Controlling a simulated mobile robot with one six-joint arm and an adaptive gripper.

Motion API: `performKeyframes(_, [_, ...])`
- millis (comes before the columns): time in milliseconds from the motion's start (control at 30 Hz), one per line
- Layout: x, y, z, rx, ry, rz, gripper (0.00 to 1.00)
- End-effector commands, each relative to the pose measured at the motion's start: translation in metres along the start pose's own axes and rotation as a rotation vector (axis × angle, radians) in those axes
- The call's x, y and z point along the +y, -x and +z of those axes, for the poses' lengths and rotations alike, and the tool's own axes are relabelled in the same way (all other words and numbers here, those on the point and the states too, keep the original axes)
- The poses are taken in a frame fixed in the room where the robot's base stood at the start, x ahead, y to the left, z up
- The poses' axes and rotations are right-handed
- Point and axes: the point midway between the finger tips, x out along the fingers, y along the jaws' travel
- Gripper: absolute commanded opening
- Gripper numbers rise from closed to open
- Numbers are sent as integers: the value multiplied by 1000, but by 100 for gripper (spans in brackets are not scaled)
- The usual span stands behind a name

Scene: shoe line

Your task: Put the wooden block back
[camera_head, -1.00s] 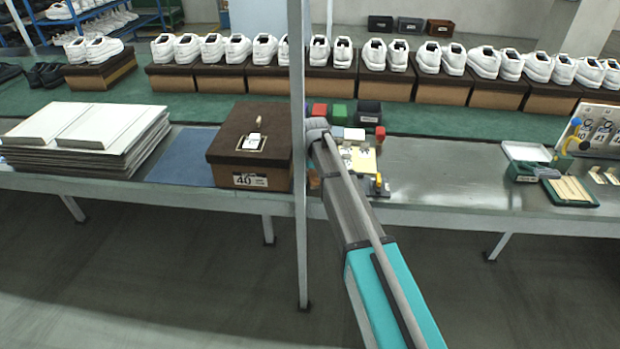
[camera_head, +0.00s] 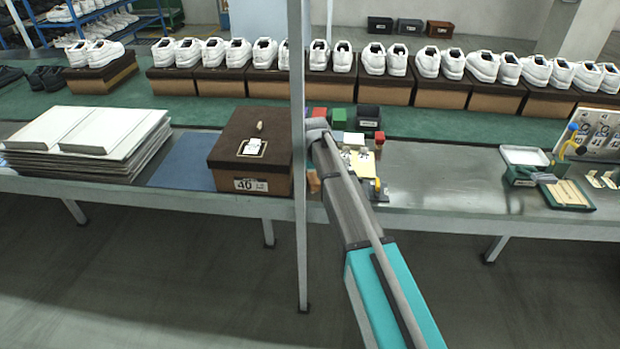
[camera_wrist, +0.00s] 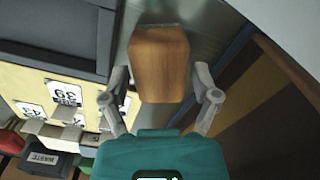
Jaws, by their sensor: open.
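In the wrist view the wooden block (camera_wrist: 160,65), plain brown with a bevelled end, lies on the metal bench between the fingers of my gripper (camera_wrist: 160,88). The fingers stand apart on either side of it, with a visible gap at each side. In the head view a small orange-brown piece (camera_head: 314,183), which looks like the block, shows beside the post near the bench's front edge. My gripper itself is hidden there behind my arm.
A brown shoe box (camera_head: 235,180) marked 40 stands left of the grey post (camera_head: 299,240). Yellow number cards (camera_wrist: 62,95) and a dark bin labelled WASTE (camera_wrist: 52,162) lie left in the wrist view. The bench (camera_head: 440,170) is clear right of my arm.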

Motion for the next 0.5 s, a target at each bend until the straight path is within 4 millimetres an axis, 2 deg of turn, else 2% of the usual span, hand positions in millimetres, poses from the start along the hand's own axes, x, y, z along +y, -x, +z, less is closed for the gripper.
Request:
performKeyframes(33, [0,9,0,0,0,0,79])
performKeyframes(500, [0,48,0,0,0,0,79])
